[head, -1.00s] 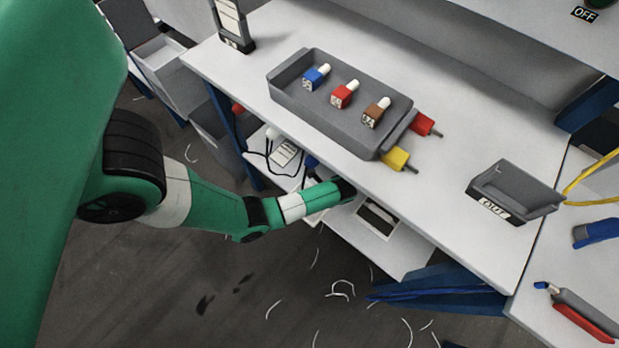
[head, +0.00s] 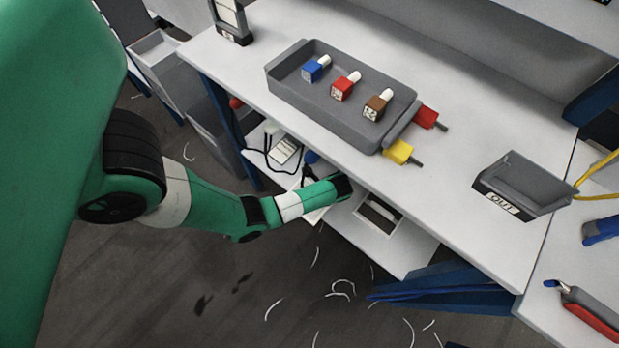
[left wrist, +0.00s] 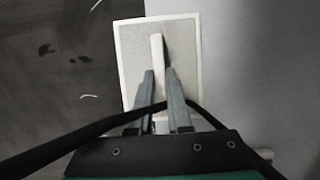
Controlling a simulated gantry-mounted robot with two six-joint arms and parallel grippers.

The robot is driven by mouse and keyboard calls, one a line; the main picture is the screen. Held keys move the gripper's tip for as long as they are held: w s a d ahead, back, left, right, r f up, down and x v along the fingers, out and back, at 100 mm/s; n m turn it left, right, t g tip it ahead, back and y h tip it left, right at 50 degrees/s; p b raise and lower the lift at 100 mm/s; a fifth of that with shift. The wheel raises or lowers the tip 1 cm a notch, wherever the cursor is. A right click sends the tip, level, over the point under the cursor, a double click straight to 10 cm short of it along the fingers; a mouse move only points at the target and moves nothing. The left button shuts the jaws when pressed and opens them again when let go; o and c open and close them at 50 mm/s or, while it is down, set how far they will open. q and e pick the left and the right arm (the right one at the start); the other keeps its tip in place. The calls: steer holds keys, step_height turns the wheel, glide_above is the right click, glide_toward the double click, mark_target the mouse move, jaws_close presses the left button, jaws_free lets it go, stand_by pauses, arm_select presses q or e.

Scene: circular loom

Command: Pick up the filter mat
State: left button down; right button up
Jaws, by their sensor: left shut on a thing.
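The filter mat (left wrist: 132,48) shows in the left wrist view as a pale grey mesh panel with a white rim and a raised white grip strip (left wrist: 156,50) in its middle. My left gripper (left wrist: 159,78) is shut on this strip, one finger on each side. The mat's near part is hidden behind the fingers. In the head view my left arm reaches under the front edge of the workbench, and the fingers are hidden there. A bit of white panel (head: 314,215) shows below the wrist; I cannot tell whether it is the mat. My right gripper is out of view.
The workbench (head: 440,205) overhangs the left wrist. A lower shelf (head: 405,255) holds a white frame with a dark opening (head: 380,212). A grey tray (head: 330,115) with blue, red and brown parts sits on top. The floor (head: 240,290) has scattered white strips.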

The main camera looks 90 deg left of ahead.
arm_select(q)
steer(key=shift+r, duration=0.15)
steer(key=shift+r+p, duration=0.35)
step_height(320, 180, up, 3)
steer(key=shift+f+p, duration=0.2)
steer(key=shift+p, duration=0.8)
steer(key=s+d+r+p, duration=0.6)
steer(key=d+r, duration=0.3)
steer(key=d, duration=0.2)
steer(key=shift+s+d+r+p, duration=0.2)
steer(key=shift+s+d+p, duration=0.15)
steer(key=shift+s, duration=0.45)
